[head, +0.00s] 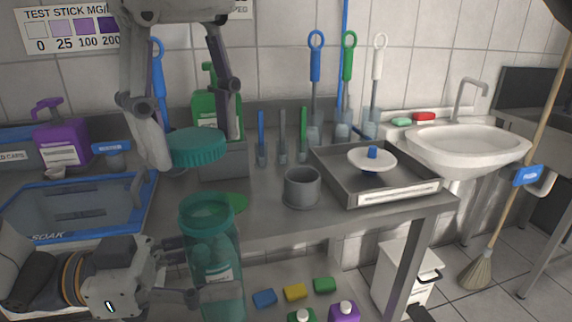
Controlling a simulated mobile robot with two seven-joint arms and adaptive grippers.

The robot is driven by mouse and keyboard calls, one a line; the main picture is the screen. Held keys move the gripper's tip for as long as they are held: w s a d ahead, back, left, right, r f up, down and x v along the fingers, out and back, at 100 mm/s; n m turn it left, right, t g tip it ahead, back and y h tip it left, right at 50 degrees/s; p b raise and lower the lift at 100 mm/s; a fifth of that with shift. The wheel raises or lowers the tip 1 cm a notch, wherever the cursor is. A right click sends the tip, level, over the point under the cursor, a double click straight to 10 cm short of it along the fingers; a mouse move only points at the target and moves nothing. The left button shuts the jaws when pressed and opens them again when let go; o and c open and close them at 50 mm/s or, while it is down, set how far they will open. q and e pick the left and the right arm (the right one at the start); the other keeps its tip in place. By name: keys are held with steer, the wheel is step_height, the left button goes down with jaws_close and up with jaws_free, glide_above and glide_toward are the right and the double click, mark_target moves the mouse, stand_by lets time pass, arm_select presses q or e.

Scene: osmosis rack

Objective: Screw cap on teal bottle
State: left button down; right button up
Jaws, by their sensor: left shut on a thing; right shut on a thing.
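The teal bottle (212,262) is see-through, upright and open at the top, with a pale label. My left gripper (193,271) comes in from the left and is shut on its side, holding it in front of the bench edge. The teal cap (198,146) is round with a ridged rim. My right gripper (193,138) reaches down from above with its fingers on either side of the cap and is shut on it. The cap is roughly level, above the bottle's mouth, with a visible gap between them.
The grey bench (265,222) holds a blue soak tray (75,205), a purple bottle (62,140), a green bottle (213,100), a grey cup (301,187) and a square tray (420,190). Several brushes stand behind. Colored blocks (295,292) lie below. A sink (470,145) is at right.

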steer(key=shift+f, duration=1.55)
steer(key=shift+d, duration=0.1)
steer(key=shift+f, duration=0.9)
steer(key=shift+f, duration=0.55)
steer(key=m, duration=0.6)
steer(key=o, duration=0.7)
steer(key=shift+s, duration=0.1)
